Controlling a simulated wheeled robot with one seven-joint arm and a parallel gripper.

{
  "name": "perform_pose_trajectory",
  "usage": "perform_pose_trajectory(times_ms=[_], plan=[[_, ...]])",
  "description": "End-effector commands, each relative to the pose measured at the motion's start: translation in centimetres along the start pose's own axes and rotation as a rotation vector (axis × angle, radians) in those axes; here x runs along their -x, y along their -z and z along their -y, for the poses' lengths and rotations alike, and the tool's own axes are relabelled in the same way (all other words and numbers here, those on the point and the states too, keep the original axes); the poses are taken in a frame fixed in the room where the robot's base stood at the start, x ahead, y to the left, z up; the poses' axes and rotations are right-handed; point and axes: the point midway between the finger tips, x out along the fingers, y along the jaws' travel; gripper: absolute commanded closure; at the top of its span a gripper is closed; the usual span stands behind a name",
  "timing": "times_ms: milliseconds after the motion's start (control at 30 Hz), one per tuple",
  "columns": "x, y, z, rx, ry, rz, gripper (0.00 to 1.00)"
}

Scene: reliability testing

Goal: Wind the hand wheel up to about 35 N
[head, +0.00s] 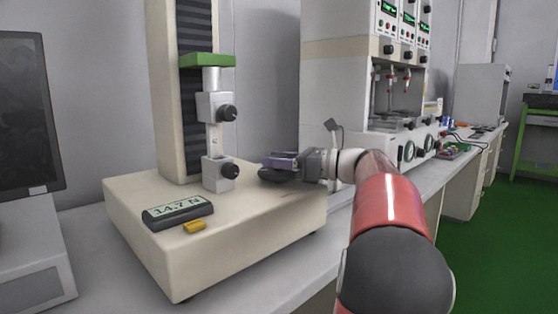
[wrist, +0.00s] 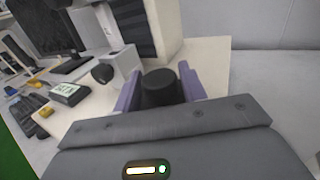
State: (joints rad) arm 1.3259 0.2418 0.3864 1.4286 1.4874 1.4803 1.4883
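The tester's display (head: 178,212) reads 14.7 N on the front of the cream base. The hand wheel (head: 272,176) is a dark round piece at the base's right side, partly covered by my gripper (head: 284,160). In the wrist view the wheel's black round knob (wrist: 160,90) stands between the two purple fingers of my gripper (wrist: 160,74). The fingers flank it closely; whether both press on it cannot be told. The upper grip (head: 216,106) and lower grip (head: 218,173) stand in line on the column, with a pale narrow piece between them.
A monitor (head: 28,115) stands at the left. A tall bench machine (head: 335,100) with green readouts stands behind my gripper. The green floor (head: 510,240) is clear at the right.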

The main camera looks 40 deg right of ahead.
Motion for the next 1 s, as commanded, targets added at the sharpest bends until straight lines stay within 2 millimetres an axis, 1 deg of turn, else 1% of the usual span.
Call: perform_pose_trajectory(times_ms=[33,200,233,433,567,767,1000], plan=[[0.01,0.00,0.00,0.000,0.000,0.000,0.66],[0.01,0.00,0.00,0.000,0.000,0.000,0.88],[0.01,0.00,0.00,0.000,0.000,0.000,0.89],[-0.03,-0.02,-0.06,0.000,0.019,0.000,0.89],[-0.07,-0.02,-0.13,0.001,0.065,-0.002,0.89],[-0.11,0.00,-0.24,0.000,0.194,-0.001,0.89],[-0.16,0.04,-0.30,0.002,0.389,0.000,0.89]])
